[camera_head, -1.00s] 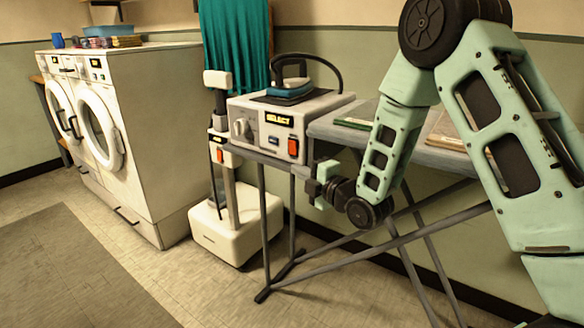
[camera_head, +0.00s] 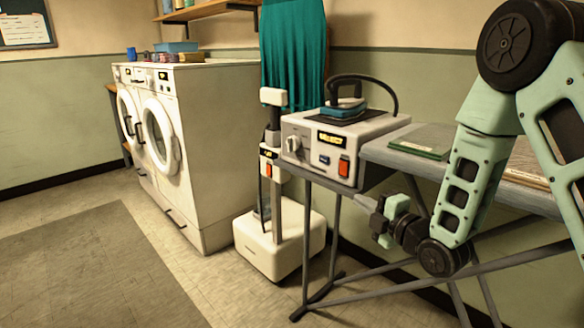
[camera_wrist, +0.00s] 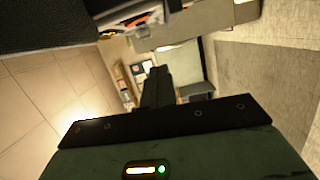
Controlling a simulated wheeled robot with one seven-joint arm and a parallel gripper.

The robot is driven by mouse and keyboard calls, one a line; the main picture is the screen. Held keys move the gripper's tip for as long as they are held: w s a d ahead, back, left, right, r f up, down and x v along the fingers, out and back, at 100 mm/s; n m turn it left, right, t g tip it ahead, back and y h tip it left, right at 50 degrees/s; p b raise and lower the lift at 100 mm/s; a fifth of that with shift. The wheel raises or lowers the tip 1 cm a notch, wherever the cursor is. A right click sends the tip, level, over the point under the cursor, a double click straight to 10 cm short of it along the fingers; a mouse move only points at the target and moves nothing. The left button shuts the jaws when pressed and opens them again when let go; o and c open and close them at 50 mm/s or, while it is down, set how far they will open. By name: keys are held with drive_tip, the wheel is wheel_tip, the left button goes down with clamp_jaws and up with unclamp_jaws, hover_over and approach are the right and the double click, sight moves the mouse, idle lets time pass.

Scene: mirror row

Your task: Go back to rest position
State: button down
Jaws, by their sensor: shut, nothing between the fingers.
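My arm is at the right of the head view, bent down in front of the ironing board (camera_head: 410,163). My gripper (camera_head: 370,206) hangs below the board's edge, pointing left, to the right of the white floor unit. It is shut and empty, with nothing seen touching it. In the wrist view its dark fingers (camera_wrist: 156,85) are together, with shelves and floor beyond them.
A steam station (camera_head: 340,145) with a blue iron (camera_head: 345,108) stands at the board's left end. The board's crossed legs are below my gripper. A white floor unit (camera_head: 280,245), two washing machines (camera_head: 215,150) and a teal curtain (camera_head: 293,55) are further left. Floor at lower left is clear.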

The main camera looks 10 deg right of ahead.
drive_tip(key=s+a+f+m+g+h, duration=0.1)
drive_tip(key=s+a+m+g+h, duration=0.1)
drive_tip(key=s+a+m+g, duration=0.85)
drive_tip(key=s+a+r+m+g+h, duration=0.15)
drive_tip(key=s+m+g+h, duration=0.35)
drive_tip(key=s, duration=1.9)
wheel_tip(320, 180, up, 25)
drive_tip(key=n+y+p, duration=0.1)
drive_tip(key=p, duration=2.2)
drive_tip(key=shift+w+f+g+p, duration=0.2)
drive_tip(key=shift+g+p, duration=0.2)
drive_tip(key=shift+g, duration=0.05)
drive_tip(key=shift+d+n, duration=0.1)
drive_tip(key=shift+n, duration=0.15)
